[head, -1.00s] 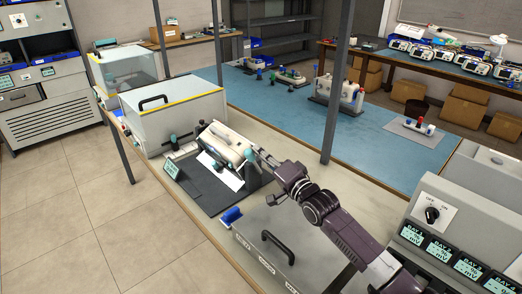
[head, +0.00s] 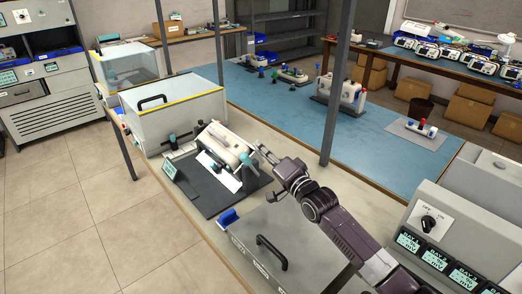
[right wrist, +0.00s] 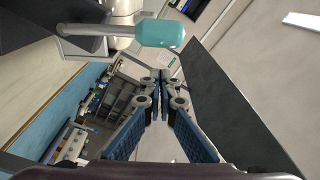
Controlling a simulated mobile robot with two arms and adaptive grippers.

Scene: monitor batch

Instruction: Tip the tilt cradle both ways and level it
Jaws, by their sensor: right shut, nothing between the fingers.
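The tilt cradle (head: 222,147) sits on a dark base plate (head: 208,194) on the bench, with a white body and teal-tipped handles. Its body looks tilted in the head view. A teal knob (right wrist: 160,34) on a light rod shows close up at the top of the right wrist view. My right gripper (head: 262,149) is just right of the cradle, near the teal handle end (head: 246,158). Its blue-padded fingers (right wrist: 160,84) are shut with nothing between them, and the knob lies beyond them, apart. My left gripper is not in view.
A small display (head: 169,169) stands at the plate's left corner. A clear-sided box with a black handle (head: 170,105) is behind. A blue block (head: 229,217) and a grey lid with a handle (head: 275,262) are in front. A post (head: 336,90) rises behind my right arm.

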